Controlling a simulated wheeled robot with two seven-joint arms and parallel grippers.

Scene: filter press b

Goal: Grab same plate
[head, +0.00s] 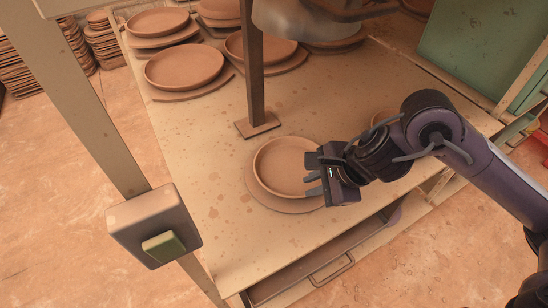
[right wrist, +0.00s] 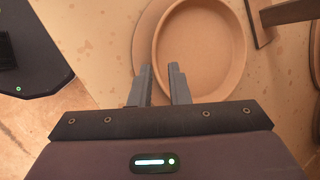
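A round terracotta plate (head: 284,166) with a raised rim lies on a flat round base (head: 262,192) near the front of the table. My right gripper (head: 314,176) is at the plate's right edge in the head view. In the right wrist view, its two fingers (right wrist: 161,80) are apart, with the near rim of the plate (right wrist: 200,50) just beyond and around their tips. I cannot tell whether the fingers touch the rim. My left gripper is not in view.
Several similar plates (head: 185,66) stand at the back of the table (head: 200,130). A post on a foot (head: 257,125) rises behind the near plate. A grey box with a green button (head: 155,225) hangs at the front left. A handled drawer (head: 330,268) is below.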

